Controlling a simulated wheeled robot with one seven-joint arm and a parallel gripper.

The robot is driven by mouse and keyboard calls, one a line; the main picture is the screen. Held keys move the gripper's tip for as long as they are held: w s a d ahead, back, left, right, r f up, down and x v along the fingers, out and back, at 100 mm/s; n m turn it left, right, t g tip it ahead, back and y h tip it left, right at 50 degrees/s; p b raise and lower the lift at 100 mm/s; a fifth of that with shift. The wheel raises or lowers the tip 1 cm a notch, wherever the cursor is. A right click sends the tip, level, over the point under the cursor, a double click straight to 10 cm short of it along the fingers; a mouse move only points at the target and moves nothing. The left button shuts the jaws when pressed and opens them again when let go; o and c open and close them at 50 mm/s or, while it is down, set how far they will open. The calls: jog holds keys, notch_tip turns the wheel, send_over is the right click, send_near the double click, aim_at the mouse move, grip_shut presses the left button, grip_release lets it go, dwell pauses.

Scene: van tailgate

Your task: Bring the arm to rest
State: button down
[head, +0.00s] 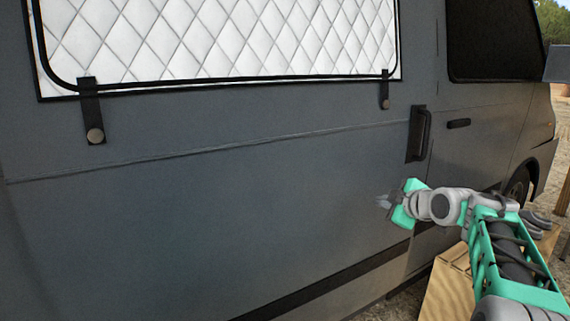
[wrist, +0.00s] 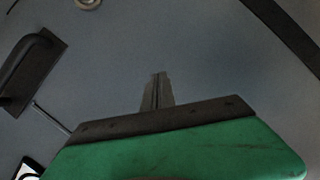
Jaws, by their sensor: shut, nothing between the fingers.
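My gripper (head: 384,202) is at the end of my green and grey arm, at the right of the head view. It is in front of the grey side of the van (head: 250,200). In the wrist view my gripper's fingers (wrist: 158,90) are together with nothing between them. The van's grey panel (wrist: 210,50) fills the background there. I cannot tell exactly how far the fingertips are from the panel.
A black door handle (head: 418,135) is above my gripper and also shows in the wrist view (wrist: 30,70). A quilted window cover (head: 220,40) is held by straps. A wooden box (head: 450,285) stands below my arm.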

jog(key=s+a+r+m+g+h+p, duration=0.1)
jog(key=s+a+r+m+g+p, duration=0.3)
jog(key=s+a+p, duration=0.45)
jog(key=s+a+m+g+p, duration=0.2)
jog(key=s+m+p, duration=0.1)
jog(key=s, duration=0.5)
jog(key=s+a+f+m+g+h+p, duration=0.1)
jog(key=s+a+m+p, duration=0.1)
jog(key=s, duration=0.6)
jog(key=s+a+m+g+h+p, duration=0.1)
jog(key=s+a+m+g+p, duration=0.1)
jog(key=s+m+p, duration=0.2)
jog(key=s+p, duration=0.2)
jog(key=s, duration=0.2)
jog(key=shift+f+g, duration=0.3)
jog(key=shift+f, duration=0.05)
jog(key=shift+s, duration=0.1)
jog(key=shift+s+r, duration=0.25)
jog(key=shift+s, duration=0.15)
